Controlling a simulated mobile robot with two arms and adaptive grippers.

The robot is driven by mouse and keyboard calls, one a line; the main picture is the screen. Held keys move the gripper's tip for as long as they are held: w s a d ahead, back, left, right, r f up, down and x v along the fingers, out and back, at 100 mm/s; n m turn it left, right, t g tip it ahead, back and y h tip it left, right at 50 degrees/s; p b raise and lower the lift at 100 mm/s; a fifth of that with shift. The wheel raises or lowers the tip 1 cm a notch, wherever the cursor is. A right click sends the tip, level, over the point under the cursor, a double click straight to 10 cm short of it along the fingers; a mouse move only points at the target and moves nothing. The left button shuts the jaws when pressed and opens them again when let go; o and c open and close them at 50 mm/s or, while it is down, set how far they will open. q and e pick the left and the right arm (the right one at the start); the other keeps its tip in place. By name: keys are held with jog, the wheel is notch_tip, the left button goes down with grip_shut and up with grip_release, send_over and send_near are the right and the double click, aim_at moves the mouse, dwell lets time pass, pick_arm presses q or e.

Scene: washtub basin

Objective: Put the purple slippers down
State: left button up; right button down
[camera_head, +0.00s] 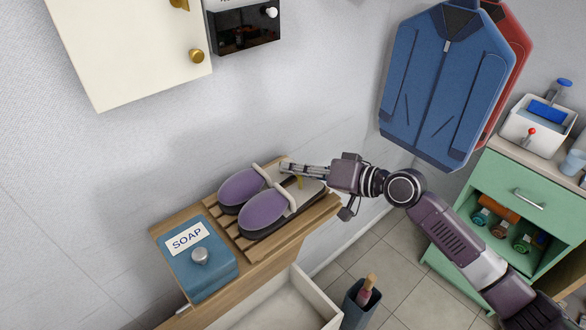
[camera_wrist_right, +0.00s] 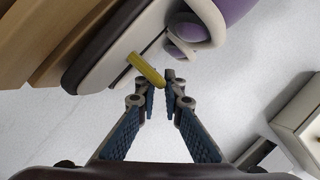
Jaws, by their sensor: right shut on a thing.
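The purple slippers (camera_head: 264,206) are a pair with purple toes, white straps and dark soles. They sit side by side on a slatted wooden rack (camera_head: 292,232), or just over it; I cannot tell if they bear fully on it. My right gripper (camera_head: 288,168) is at their heel end, its jaws shut on the yellow tab (camera_wrist_right: 146,70) at the heels. In the right wrist view the fingertips (camera_wrist_right: 167,77) come together at this tab, and a purple toe (camera_wrist_right: 232,12) shows at the top. My left gripper is not in view.
A blue soap box (camera_head: 205,268) stands at the rack's left end. Below are a pale basin (camera_head: 285,300) and a bin with a bottle (camera_head: 366,290). Blue and red garments (camera_head: 440,85) hang at right above a green cabinet (camera_head: 500,200). A white wall cabinet (camera_head: 130,60) hangs upper left.

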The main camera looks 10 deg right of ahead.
jog(key=shift+f, duration=0.25)
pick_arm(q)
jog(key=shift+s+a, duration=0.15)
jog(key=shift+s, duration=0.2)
pick_arm(e)
jog(key=c, duration=2.1)
grip_release()
jog(key=shift+a, duration=0.1)
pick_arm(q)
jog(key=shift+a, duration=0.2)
pick_arm(e)
jog(key=shift+s, duration=0.1)
jog(key=shift+s+d, duration=0.15)
jog(key=shift+d, duration=0.25)
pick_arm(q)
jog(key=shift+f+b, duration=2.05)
pick_arm(e)
jog(key=shift+v, duration=5.6)
